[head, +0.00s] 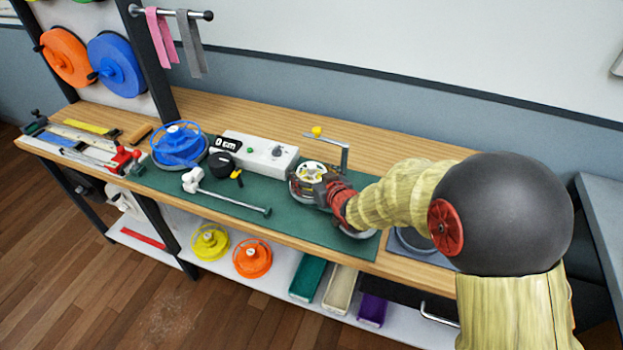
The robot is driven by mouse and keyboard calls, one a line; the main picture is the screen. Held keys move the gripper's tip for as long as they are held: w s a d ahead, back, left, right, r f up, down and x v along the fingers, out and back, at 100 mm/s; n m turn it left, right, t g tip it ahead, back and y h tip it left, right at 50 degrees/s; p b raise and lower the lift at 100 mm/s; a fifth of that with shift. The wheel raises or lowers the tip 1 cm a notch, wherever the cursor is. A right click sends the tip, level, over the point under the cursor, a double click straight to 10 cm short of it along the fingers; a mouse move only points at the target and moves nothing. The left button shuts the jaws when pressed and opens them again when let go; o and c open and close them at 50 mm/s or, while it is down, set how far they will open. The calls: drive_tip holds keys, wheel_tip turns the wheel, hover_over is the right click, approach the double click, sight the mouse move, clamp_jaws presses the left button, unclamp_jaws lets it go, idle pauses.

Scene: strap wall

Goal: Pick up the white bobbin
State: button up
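A pale, whitish round bobbin (306,170) shows on the green mat (262,205) near the middle of the workbench, with yellow and dark parts at its centre. My gripper (312,186) is right at the bobbin's near right side, dark and red, reaching in from the right. It overlaps the bobbin in the picture and covers part of it. The fingertips are too small and blurred to tell whether they are open, shut or touching it.
A blue reel (180,145), a white meter box (262,151) and a metal rod with a white clamp (225,193) lie to the left. A crank post (344,155) stands just behind the bobbin. Yellow (210,241) and orange (252,258) reels and bins are on the lower shelf.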

drive_tip(key=c, duration=0.9)
drive_tip(key=shift+r, duration=0.1)
drive_tip(key=shift+c, duration=0.2)
